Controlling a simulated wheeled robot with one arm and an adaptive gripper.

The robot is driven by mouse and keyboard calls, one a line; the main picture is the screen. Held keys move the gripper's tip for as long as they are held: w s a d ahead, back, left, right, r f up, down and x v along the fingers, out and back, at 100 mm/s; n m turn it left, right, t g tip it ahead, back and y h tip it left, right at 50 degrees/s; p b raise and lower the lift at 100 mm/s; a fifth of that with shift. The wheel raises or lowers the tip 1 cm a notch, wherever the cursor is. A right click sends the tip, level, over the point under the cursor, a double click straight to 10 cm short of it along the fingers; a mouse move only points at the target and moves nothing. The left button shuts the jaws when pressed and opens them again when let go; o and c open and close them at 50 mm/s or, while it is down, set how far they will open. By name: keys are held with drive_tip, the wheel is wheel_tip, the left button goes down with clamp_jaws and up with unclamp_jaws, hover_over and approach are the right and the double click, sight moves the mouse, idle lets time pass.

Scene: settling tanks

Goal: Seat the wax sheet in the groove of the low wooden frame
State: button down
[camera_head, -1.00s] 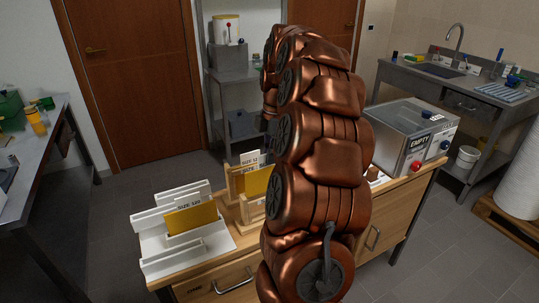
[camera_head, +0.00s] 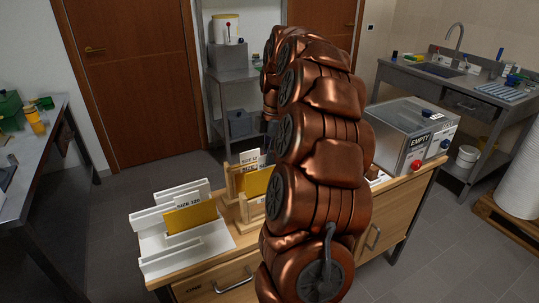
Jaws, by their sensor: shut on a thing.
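A wooden frame (camera_head: 228,182) stands on the wooden cabinet, left of my arm. A yellow sheet (camera_head: 257,182) stands upright in it, with white size cards behind; its right part is hidden by my arm. A lower wooden part (camera_head: 250,210) shows in front of it, partly hidden too. A second yellow sheet (camera_head: 190,218) stands upright in a white slotted rack (camera_head: 172,263) further left, in front of a "SIZE 120" card. My copper-coloured arm fills the middle of the picture. My gripper is hidden behind it, so what it holds cannot be seen.
A steel sink bench (camera_head: 470,85) is at the right and another bench (camera_head: 25,170) at the left. Grey floor is clear left of the cabinet.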

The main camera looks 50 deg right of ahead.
sight(269, 181)
drive_tip(key=shift+f+b, duration=2.3)
drive_tip(key=shift+f, duration=2.45)
drive_tip(key=c, duration=1.2)
unclamp_jaws()
drive_tip(key=shift+c, duration=0.2)
drive_tip(key=shift+s+d+r, duration=0.1)
drive_tip(key=shift+d+r, duration=0.15)
drive_tip(key=shift+r, duration=1.75)
drive_tip(key=shift+s+d+r, duration=0.1)
drive_tip(key=shift+d+r, duration=0.1)
drive_tip(key=shift+r, duration=1.75)
drive_tip(key=shift+d+r, duration=0.25)
drive_tip(key=shift+r, duration=1.75)
